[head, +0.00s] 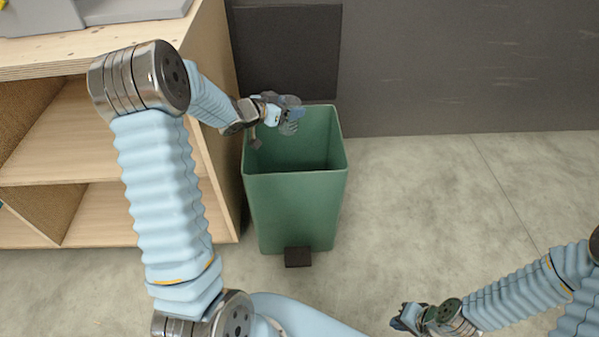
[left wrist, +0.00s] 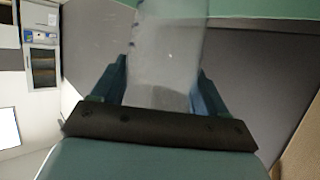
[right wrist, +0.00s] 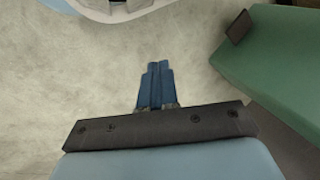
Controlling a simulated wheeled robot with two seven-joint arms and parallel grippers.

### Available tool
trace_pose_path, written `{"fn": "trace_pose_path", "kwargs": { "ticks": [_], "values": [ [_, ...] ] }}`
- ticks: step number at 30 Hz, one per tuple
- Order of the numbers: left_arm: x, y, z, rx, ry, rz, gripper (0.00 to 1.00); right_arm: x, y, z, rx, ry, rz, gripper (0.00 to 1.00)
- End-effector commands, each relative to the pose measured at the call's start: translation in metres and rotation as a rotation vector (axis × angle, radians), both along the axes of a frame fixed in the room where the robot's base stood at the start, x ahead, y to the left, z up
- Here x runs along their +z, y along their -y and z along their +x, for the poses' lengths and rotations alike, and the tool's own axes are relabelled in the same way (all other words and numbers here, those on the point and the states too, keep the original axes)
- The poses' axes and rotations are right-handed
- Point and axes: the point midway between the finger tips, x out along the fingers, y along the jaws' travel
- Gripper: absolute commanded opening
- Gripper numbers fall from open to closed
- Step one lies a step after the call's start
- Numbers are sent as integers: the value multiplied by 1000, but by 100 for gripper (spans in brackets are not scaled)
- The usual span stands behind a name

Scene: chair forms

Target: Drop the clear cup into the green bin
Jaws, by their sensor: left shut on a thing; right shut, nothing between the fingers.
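The clear cup (left wrist: 168,55) is see-through and sits between the fingers of my left gripper (left wrist: 163,85) in the left wrist view. In the head view my left gripper (head: 278,112) is shut on the cup (head: 290,120), over the back left part of the green bin's opening. The green bin (head: 298,208) stands open on the floor with a dark pedal at its front. Its side also shows in the right wrist view (right wrist: 275,70). My right gripper (right wrist: 156,85) is shut and empty, low at the bottom right of the head view (head: 405,318).
A wooden shelf unit (head: 215,130) stands left of the bin, close beside it. A dark grey wall (head: 450,70) with a black panel (head: 287,50) is behind the bin. The concrete floor (head: 430,210) to the right is clear.

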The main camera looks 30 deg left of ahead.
Motion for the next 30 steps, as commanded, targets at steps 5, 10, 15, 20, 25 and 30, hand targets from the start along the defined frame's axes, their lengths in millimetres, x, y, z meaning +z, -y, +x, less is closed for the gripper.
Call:
{"fn": "trace_pose_path", "kwargs": {
  "ticks": [5, 10, 15, 20, 25, 30],
  "values": [
    [-28, 1, 0, -1, 0, 0, 57, -27, 5, 2, -9, 3, -7, 0],
    [-48, 1, 0, 0, 0, 0, 57, -46, 11, 4, -21, 8, -17, 0],
    [-52, 1, 0, 0, 0, 0, 57, -49, 14, 6, -26, 11, -22, 0],
    [-51, 1, 0, 0, 0, 0, 57, -48, 14, 6, -26, 11, -22, 0],
    [-51, 1, 0, 0, 0, 0, 95, -48, 14, 6, -26, 11, -21, 0],
    [-51, 1, 0, 0, 0, 0, 100, -48, 14, 6, -26, 11, -21, 0]
  ]
}}
